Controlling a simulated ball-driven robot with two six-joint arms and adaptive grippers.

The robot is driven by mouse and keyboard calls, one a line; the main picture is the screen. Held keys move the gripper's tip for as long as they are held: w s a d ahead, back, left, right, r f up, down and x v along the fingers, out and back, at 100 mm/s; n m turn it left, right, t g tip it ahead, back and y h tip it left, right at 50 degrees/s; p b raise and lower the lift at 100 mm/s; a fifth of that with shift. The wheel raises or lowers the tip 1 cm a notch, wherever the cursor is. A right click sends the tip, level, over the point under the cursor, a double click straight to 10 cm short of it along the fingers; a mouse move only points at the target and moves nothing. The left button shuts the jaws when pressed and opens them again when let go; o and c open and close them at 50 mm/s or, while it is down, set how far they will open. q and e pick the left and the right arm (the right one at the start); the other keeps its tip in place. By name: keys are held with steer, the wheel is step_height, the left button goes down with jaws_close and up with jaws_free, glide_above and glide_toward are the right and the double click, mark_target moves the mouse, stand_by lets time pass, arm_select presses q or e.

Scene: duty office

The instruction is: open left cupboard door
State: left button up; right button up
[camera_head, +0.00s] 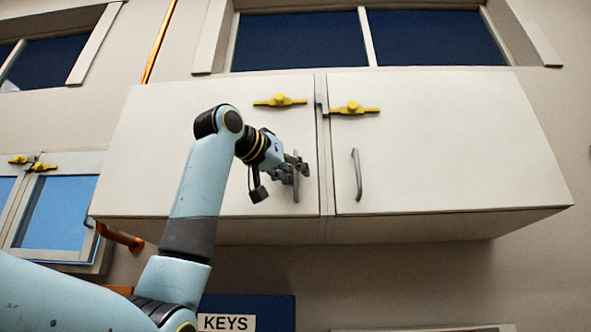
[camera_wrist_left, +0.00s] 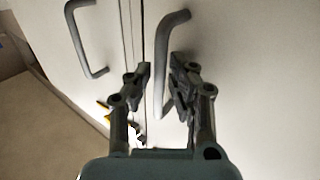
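The left cupboard door (camera_head: 170,120) is a white panel of a wall cupboard and looks shut. Its grey bar handle (camera_head: 296,186) is near its inner edge. My left gripper (camera_head: 297,166) is at this handle, partly covering it. In the left wrist view my left gripper (camera_wrist_left: 166,82) has its two fingers apart, with the handle (camera_wrist_left: 160,95) between them, closer to the right finger. Whether a finger touches it I cannot tell. A yellow latch (camera_head: 280,100) sits on the door above. My right gripper is not in view.
The right cupboard door (camera_head: 440,140), also shut, has its own handle (camera_head: 357,174) and yellow latch (camera_head: 353,108). That handle also shows in the left wrist view (camera_wrist_left: 77,42). A blue board with a KEYS sign (camera_head: 227,322) is below. Windows (camera_head: 300,42) are above.

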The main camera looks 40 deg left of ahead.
arm_select(q)
jaws_close()
stand_by(0.3)
